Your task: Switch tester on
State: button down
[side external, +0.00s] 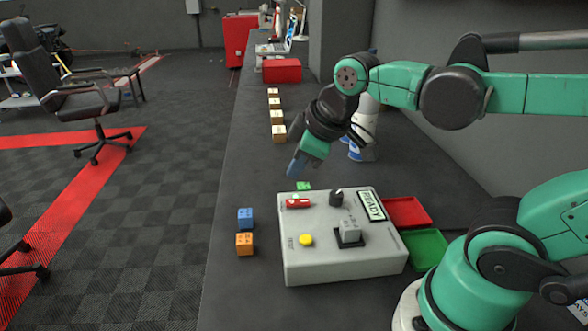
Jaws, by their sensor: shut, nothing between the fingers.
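The tester (340,257) is a light grey box on the dark bench, with its top facing up. Its top carries a red switch (298,202) near the far left corner, a black knob (336,197), a yellow button (306,240) and a grey block on a black square base (349,232). A label (371,206) on the right side appears to read "READY". My gripper (295,168) is shut and empty, pointing down and left, above and beyond the tester's far left edge. It appears apart from the box. The switch's position is too small to tell.
Blue (245,218) and orange (244,244) cubes lie left of the tester, and a green cube (303,186) lies just behind it. Red (406,212) and green (425,249) trays sit to its right. Several wooden blocks (277,117) and a white bottle (364,130) stand farther back.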

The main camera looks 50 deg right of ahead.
aim_at(286, 201)
jog(key=w+d+r+n+g, duration=0.1)
jog(key=w+r+n+g, duration=0.1)
jog(key=n, duration=0.8)
jog(key=w+d+r+n+g, duration=0.2)
jog(key=r+n+g, duration=0.1)
jog(key=n, duration=0.8)
jog(key=shift+w+n+g, duration=0.3)
jog(key=shift+w, duration=0.05)
notch_tip(286, 201, down, 14)
jog(key=shift+w+a, duration=0.1)
jog(key=shift+w, duration=0.05)
